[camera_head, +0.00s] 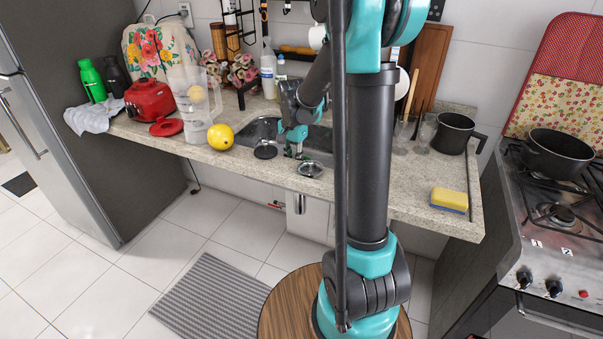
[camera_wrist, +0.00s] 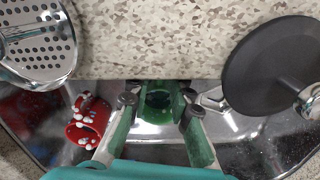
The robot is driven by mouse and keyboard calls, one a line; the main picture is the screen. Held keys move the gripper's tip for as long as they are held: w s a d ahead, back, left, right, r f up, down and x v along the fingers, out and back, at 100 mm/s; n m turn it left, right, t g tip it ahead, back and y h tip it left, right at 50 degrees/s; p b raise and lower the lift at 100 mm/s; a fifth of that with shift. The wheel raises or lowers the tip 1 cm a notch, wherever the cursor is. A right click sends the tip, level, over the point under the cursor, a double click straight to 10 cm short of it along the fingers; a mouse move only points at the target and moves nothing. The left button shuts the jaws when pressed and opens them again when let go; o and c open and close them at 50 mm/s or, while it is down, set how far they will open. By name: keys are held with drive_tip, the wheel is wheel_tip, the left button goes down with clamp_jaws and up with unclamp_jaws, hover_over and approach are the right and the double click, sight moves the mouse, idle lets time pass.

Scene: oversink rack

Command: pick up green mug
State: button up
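The green mug (camera_wrist: 158,98) shows in the middle of the wrist view, in the sink just past the counter edge, with its dark mouth towards the camera. My gripper (camera_wrist: 160,106) is open, with one finger on each side of the mug in this view. I cannot tell whether the fingers touch it or are still above it. In the head view my gripper (camera_head: 293,151) points down at the sink; I cannot make out the mug there.
A red mug with white spots (camera_wrist: 88,120) lies in the sink (camera_wrist: 245,125), left of the green mug. A perforated metal strainer (camera_wrist: 38,45) and a dark round stopper (camera_wrist: 270,65) lie on the counter. A yellow fruit (camera_head: 220,137) and blender jug (camera_head: 197,105) stand left of the sink.

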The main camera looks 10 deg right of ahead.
wheel_tip(320, 180, down, 6)
drive_tip(key=shift+r, duration=0.1)
idle(0.4)
clamp_jaws()
